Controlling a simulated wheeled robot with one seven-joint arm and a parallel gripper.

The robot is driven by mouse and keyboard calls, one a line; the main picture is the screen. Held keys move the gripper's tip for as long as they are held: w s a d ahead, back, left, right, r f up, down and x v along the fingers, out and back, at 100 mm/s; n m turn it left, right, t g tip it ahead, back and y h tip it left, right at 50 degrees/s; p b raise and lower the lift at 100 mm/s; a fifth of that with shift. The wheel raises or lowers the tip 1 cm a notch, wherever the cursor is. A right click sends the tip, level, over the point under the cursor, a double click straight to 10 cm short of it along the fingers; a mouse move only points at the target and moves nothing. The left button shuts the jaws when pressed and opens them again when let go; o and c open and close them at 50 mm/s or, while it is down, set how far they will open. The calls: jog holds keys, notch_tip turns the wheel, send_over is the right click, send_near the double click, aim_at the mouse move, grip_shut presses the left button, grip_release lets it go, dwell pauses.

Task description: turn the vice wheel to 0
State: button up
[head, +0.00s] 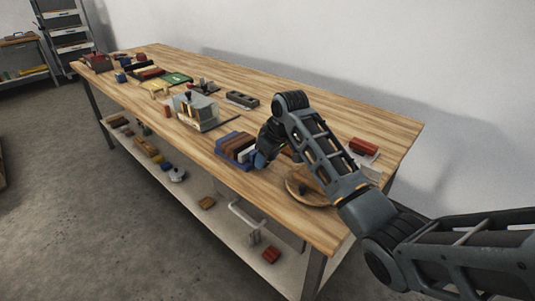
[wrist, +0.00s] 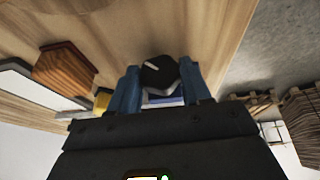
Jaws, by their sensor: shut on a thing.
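My gripper (head: 262,159) is at the front edge of the wooden workbench, beside a blue block-like fixture (head: 232,146) that appears to be the vice. In the wrist view the blue fingers of my gripper (wrist: 157,82) are shut on a dark round wheel (wrist: 158,70). The wheel has a short white mark on its face, pointing to the left in that view. No numbers or scale can be read. A pale and blue part shows just below the wheel, between the fingers. My arm and gripper hide the wheel in the head view.
A lower shelf (head: 215,188) carries loose items. A wall stands behind.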

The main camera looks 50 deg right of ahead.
jog(key=h, duration=0.2)
jog(key=n+h+p, duration=0.1)
jog(key=h, duration=0.1)
jog(key=shift+a, duration=0.4)
jog(key=shift+h, duration=0.4)
jog(key=shift+f, duration=0.1)
jog(key=o, duration=1.1)
jog(key=shift+c, duration=0.2)
jog(key=v, duration=0.7)
jog(key=shift+s+a+r, duration=0.15)
jog(key=shift+s+r, duration=0.15)
